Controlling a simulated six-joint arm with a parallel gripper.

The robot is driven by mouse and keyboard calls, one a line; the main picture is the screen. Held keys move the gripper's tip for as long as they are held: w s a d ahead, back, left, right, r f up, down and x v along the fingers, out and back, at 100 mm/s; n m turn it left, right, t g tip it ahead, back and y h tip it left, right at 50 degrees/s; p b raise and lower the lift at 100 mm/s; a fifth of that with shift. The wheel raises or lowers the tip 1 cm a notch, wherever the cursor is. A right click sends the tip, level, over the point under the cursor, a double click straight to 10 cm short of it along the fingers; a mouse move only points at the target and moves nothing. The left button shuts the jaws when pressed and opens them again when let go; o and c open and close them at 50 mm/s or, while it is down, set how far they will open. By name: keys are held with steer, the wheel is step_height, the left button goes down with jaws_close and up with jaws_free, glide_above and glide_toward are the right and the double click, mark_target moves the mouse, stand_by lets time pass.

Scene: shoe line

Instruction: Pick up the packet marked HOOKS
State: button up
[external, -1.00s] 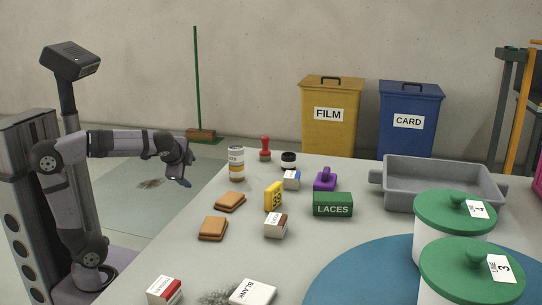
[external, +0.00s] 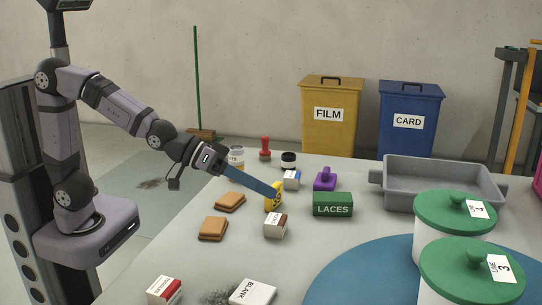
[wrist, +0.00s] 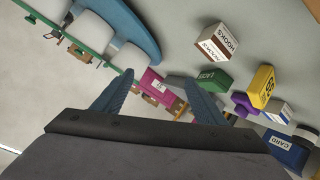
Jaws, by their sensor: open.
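The packet marked HOOKS is a small white box with a brown band (wrist: 218,42), readable in the upper right of the wrist view. In the external view it appears to be the white and brown box (external: 275,227) on the table, in front of the yellow block. My gripper (external: 274,190) is stretched over the table in the external view, its blue fingers overlapping the yellow block's top in the picture. In the wrist view my gripper (wrist: 157,78) shows two fingers spread apart with nothing held between them. The packet is outside the fingers, apart from them.
The yellow block (external: 272,201) and green LACES box (external: 332,206) stand near the packet. Two brown pads (external: 213,229) lie to its left, a BLANK box (external: 252,293) in front. White tubs with green lids (external: 470,270) and a grey tray (external: 440,190) are at right.

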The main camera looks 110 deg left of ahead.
mark_target(271, 222)
steer(key=a+f+m+p, duration=0.1)
steer(key=a+f+p, duration=0.1)
steer(key=s+a+f+m+p, duration=0.1)
steer(key=a+f+m+p, duration=0.1)
steer(key=a+f+p, duration=0.1)
steer(key=shift+a+f+m, duration=0.2)
steer(key=shift+f+m, duration=0.05)
steer(key=shift+m, duration=0.05)
steer(key=s+f+m+p, duration=0.1)
steer(key=s+p, duration=0.1)
steer(key=s+f+m+h+p, duration=0.1)
steer(key=s+f+m+p, duration=0.1)
steer(key=shift+s+a+f+t, duration=0.15)
steer(key=shift+a+f+t, duration=0.05)
steer(key=shift+f+t, duration=0.1)
steer(key=shift+s+d+f, duration=0.1)
steer(key=shift+s, duration=0.25)
steer(key=shift+b+x, duration=0.55)
steer(key=shift+x, duration=0.2)
steer(key=shift+w+f, duration=0.15)
steer(key=shift+w, duration=0.2)
steer(key=shift+d+b+x, duration=0.1)
steer(key=shift+b+x, duration=0.2)
steer(key=shift+x, duration=1)
steer(key=shift+d+b+x, duration=0.15)
steer(key=shift+b+x, duration=0.1)
steer(key=shift+x, duration=1)
steer(key=c, duration=1.2)
